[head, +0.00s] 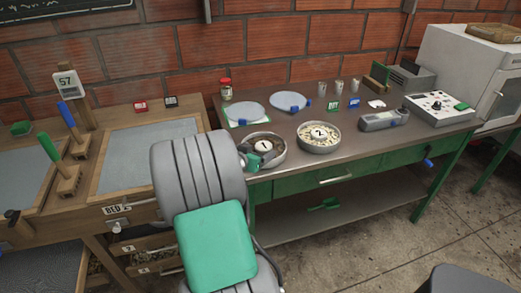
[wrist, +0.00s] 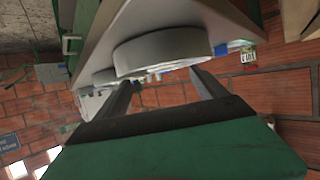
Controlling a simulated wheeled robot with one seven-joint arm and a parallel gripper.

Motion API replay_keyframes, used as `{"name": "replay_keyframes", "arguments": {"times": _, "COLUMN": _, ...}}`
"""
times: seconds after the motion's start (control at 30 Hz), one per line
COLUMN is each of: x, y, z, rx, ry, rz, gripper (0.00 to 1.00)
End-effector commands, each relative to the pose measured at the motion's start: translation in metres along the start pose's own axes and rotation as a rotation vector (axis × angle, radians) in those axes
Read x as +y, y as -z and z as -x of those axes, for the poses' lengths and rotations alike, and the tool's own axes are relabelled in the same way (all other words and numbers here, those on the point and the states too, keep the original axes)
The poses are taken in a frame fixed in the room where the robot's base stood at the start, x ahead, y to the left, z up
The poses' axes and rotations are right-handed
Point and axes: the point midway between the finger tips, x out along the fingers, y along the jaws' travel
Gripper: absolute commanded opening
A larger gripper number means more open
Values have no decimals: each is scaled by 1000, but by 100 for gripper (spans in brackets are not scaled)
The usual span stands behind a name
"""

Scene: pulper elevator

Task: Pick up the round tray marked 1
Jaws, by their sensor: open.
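The round tray marked 1 (head: 284,153) is a shallow pale dish with dark contents near the table's front edge, left of the round tray marked 2 (head: 319,149), which holds pale contents. My arm and hand cover the left and front of tray 1 in the head view. In the wrist view, my gripper (wrist: 165,76) is open, its two fingers apart with nothing held between them. A pale round tray wall (wrist: 165,50), apparently tray 1, lies just beyond the fingertips. I cannot tell whether they touch it.
The metal-topped table (head: 385,145) also bears two flat round discs (head: 288,101), a red-lidded jar (head: 226,90), small glasses, a grey handheld device (head: 383,121) and a control box (head: 438,107). A wooden bench (head: 90,205) stands left.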

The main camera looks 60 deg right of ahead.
Motion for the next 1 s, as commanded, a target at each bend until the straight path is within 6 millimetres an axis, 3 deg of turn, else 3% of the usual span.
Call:
{"name": "replay_keyframes", "arguments": {"times": 0.3, "x": -5, "y": 0, "z": -48, "rx": 0, "ry": 8, "rz": 4, "gripper": 82}}
{"name": "replay_keyframes", "arguments": {"times": 0.53, "x": -5, "y": 0, "z": -51, "rx": 0, "ry": 8, "rz": 3, "gripper": 82}}
{"name": "replay_keyframes", "arguments": {"times": 1.0, "x": -3, "y": 0, "z": -52, "rx": 0, "ry": 6, "rz": 2, "gripper": 43}}
